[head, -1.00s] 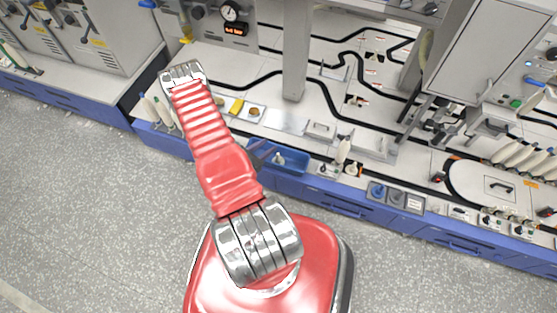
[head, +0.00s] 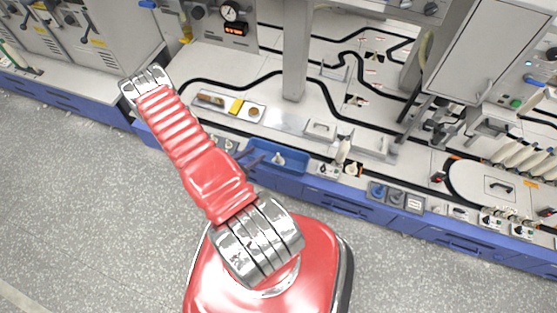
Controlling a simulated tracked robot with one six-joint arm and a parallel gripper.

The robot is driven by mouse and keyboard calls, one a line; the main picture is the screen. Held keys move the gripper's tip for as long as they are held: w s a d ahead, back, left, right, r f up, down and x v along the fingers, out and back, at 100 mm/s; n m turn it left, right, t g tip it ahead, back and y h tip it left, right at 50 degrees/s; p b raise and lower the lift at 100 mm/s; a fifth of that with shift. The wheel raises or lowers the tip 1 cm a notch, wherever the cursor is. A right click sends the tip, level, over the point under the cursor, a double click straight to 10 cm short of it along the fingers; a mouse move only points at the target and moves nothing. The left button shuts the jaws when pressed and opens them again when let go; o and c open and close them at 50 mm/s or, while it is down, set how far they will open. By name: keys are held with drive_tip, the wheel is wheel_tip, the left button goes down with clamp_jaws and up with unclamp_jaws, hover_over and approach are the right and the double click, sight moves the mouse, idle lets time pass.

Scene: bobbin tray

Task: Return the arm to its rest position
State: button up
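My red arm reaches up and left from its base, with its silver joint (head: 146,82) over the bench's front left edge. My gripper is mostly or wholly hidden behind the arm. A small dark part (head: 252,159) sticks out to the right of the arm, by the left end of the blue tray (head: 300,151). It may be a piece of my gripper, but I cannot be sure. No finger opening or held object can be made out. A pale bobbin-like piece (head: 278,159) stands in the blue tray.
A pale strip (head: 285,124) on the bench carries a brown piece, a yellow block (head: 236,106) and a round brown piece. A grey post (head: 296,60) rises behind it. A cabinet (head: 487,50) stands at right. Grey floor (head: 90,200) is free at left.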

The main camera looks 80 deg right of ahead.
idle(0.8)
drive_tip(key=s+a+r+m+g+y, duration=0.4)
drive_tip(key=s+a+r+m+g, duration=0.1)
drive_tip(key=s+a+r, duration=0.15)
drive_tip(key=w+a+r+m+t+y, duration=0.25)
drive_tip(key=w+a+r, duration=0.4)
drive_tip(key=r, duration=0.35)
drive_tip(key=w+a+r+m+t+y, duration=0.25)
drive_tip(key=w+a+r+m, duration=0.2)
drive_tip(key=a+r, duration=0.4)
drive_tip(key=w+a+r+m+t+y, duration=0.25)
drive_tip(key=w+a+r, duration=0.35)
drive_tip(key=r, duration=0.4)
drive_tip(key=a+r+n+t, duration=0.1)
drive_tip(key=a+r+t, duration=0.7)
drive_tip(key=a+r, duration=0.5)
wheel_tip(320, 180, up, 6)
drive_tip(key=shift+w+a+f+t+y, duration=0.1)
drive_tip(key=shift+w+a+t+y, duration=0.1)
drive_tip(key=shift+t+y, duration=0.15)
